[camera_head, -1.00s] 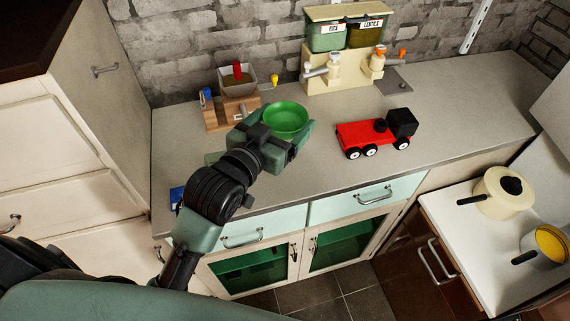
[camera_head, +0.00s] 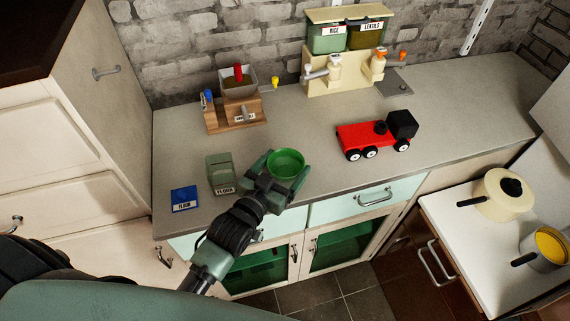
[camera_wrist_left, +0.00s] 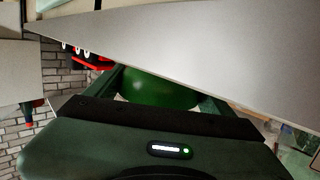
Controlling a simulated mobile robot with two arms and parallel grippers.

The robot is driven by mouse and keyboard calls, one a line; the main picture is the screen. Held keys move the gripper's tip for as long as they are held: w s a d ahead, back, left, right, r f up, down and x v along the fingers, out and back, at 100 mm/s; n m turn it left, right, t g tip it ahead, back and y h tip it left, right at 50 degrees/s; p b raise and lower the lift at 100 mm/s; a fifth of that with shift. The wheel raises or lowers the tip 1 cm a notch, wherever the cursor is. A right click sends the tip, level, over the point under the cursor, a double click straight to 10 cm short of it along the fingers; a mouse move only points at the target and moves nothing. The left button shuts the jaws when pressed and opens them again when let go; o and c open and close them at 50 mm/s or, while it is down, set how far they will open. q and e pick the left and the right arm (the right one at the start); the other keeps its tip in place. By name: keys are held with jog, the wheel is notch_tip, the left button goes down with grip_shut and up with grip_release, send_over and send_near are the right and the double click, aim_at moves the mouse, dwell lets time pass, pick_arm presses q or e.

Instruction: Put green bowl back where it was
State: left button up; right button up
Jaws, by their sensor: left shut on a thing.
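The green bowl (camera_head: 286,163) is held in my left gripper (camera_head: 284,168) at the front part of the counter, left of the middle. The gripper's fingers lie on either side of the bowl, and the bowl looks upright and empty. In the left wrist view the bowl (camera_wrist_left: 158,88) sits between the two fingers (camera_wrist_left: 160,90), partly cut off by the pale counter edge. Whether the bowl touches the counter cannot be told. My right gripper is not in view.
A red toy truck (camera_head: 372,135) stands right of the bowl. A wooden grinder (camera_head: 236,115) and a cream dispenser (camera_head: 340,72) stand at the back. The counter (camera_head: 300,118) is clear behind the bowl.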

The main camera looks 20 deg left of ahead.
pick_arm(q)
jog(key=o, duration=1.3)
jog(key=shift+f, duration=0.1)
jog(key=shift+r, duration=0.25)
jog(key=b+v, duration=0.1)
jog(key=v, duration=0.4)
jog(key=b+v, duration=0.1)
jog(key=v, duration=0.4)
jog(key=shift+s+a+f, duration=0.1)
jog(key=shift+s+f, duration=0.05)
jog(key=shift+s, duration=0.25)
jog(key=shift+s+a+r, duration=0.1)
jog(key=shift+s+r, duration=0.15)
jog(key=shift+s, duration=0.35)
